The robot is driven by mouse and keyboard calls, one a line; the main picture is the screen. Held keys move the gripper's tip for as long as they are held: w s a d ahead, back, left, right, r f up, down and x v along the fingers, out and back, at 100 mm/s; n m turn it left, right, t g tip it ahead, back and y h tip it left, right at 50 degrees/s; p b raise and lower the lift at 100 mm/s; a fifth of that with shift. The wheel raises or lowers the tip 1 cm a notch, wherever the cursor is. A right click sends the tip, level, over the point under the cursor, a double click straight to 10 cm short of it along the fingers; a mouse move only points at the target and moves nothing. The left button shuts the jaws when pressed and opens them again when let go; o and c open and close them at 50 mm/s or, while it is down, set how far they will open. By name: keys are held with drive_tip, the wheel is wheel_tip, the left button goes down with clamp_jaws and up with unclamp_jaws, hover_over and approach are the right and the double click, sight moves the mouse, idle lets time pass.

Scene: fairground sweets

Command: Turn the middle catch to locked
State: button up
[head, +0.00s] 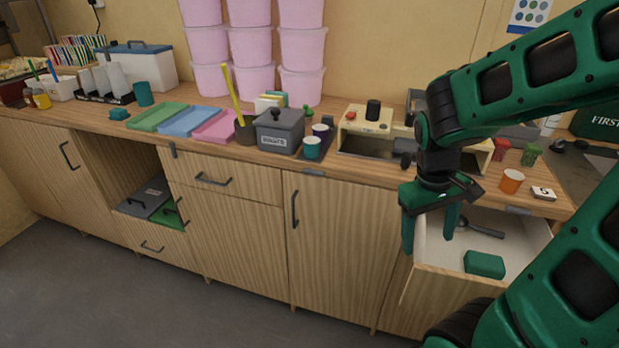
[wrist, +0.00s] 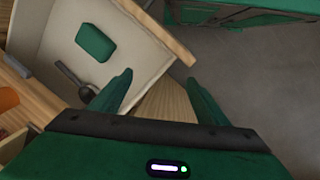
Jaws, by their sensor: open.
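The middle catch (head: 313,172) is a small grey bar on the counter's front edge, above the tall door with a vertical handle. It appears to lie flat along the edge. The left catch (head: 172,150) hangs upright, and the right catch (head: 518,210) lies flat above the open drawer. My gripper (head: 430,228) is open and empty, pointing down by the left side of the open drawer, right of the middle catch and apart from it. The wrist view shows both fingers (wrist: 158,80) with nothing between them; the middle catch is not seen there.
The open drawer (head: 432,276) juts out at the right, holding a green block (head: 484,264) and a dark scoop (head: 480,228). A teal cup (head: 312,148) and a grey box (head: 279,131) stand on the counter near the middle catch. The floor in front is clear.

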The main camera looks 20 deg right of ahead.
drive_tip(key=w+a+f+n+h, duration=0.1)
drive_tip(key=w+f+n+h, duration=0.4)
drive_tip(key=w+f+n, duration=0.25)
drive_tip(key=n+t+h, duration=0.4)
drive_tip(key=n+t, duration=1.1)
drive_tip(key=n, duration=0.7)
approach(313, 173)
drive_tip(key=x, duration=0.8)
